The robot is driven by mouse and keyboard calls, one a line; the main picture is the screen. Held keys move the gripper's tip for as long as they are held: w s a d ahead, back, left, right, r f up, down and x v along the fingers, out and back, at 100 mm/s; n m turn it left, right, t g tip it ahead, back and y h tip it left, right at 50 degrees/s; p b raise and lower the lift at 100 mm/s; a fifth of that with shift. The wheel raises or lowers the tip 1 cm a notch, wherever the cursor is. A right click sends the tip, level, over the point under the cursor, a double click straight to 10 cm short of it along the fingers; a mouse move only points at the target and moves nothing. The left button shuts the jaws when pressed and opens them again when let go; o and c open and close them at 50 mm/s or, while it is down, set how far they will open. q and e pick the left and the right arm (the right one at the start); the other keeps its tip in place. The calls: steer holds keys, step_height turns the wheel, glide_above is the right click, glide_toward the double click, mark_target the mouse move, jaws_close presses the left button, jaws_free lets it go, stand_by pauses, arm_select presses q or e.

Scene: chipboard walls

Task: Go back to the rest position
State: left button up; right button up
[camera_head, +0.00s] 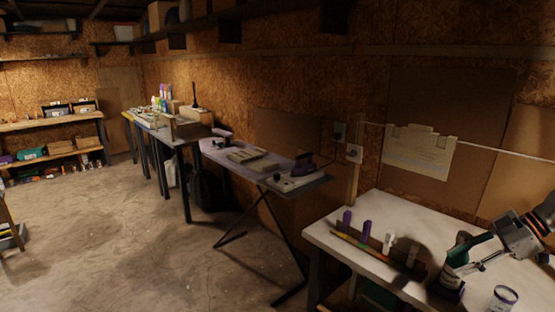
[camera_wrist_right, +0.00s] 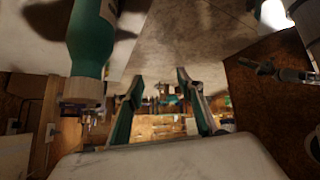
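My right gripper (camera_head: 468,258) comes in from the right over the white table (camera_head: 390,206) in the head view. In the right wrist view its two fingers (camera_wrist_right: 158,98) stand apart with nothing held between them. A green bottle with a white label (camera_head: 453,259) stands on the table close to the fingertips. In the wrist view the bottle (camera_wrist_right: 90,42) shows large at the upper left, beside the fingers rather than between them. My left gripper is not in view.
A row of small purple and white items (camera_head: 367,231) stands on the table left of the bottle. A white container (camera_head: 503,299) stands at the front right. An ironing board (camera_head: 228,157) with an iron (camera_head: 303,165) is further left. The concrete floor (camera_head: 110,220) is mostly clear.

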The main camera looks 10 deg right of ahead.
steer(key=s+a+f+m+t+h, duration=0.1)
steer(key=s+a+f+m+t, duration=0.15)
steer(key=a+f, duration=0.4)
steer(key=s+a+f+m+t, duration=0.1)
steer(key=s+a+f+t, duration=0.25)
steer(key=f, duration=0.65)
steer(key=s+a+f+m+t+h, duration=0.1)
steer(key=s+a+f+t, duration=0.1)
steer(key=a+f, duration=0.55)
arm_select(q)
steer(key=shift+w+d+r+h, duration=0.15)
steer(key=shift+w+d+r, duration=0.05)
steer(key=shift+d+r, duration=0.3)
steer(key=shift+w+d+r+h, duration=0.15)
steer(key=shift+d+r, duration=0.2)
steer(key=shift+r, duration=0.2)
arm_select(e)
steer(key=s+a+f+m+h, duration=0.1)
steer(key=s+a+f, duration=0.1)
steer(key=a, duration=0.5)
steer(key=s+a+f+m+g, duration=0.1)
steer(key=s+a+f, duration=0.1)
steer(key=a, duration=0.6)
steer(key=s+a+f+m+g+h, duration=0.1)
steer(key=a+f+m, duration=0.1)
steer(key=a, duration=0.6)
steer(key=shift+s+f+h, duration=0.3)
steer(key=shift+s+f, duration=0.1)
steer(key=shift+f, duration=0.15)
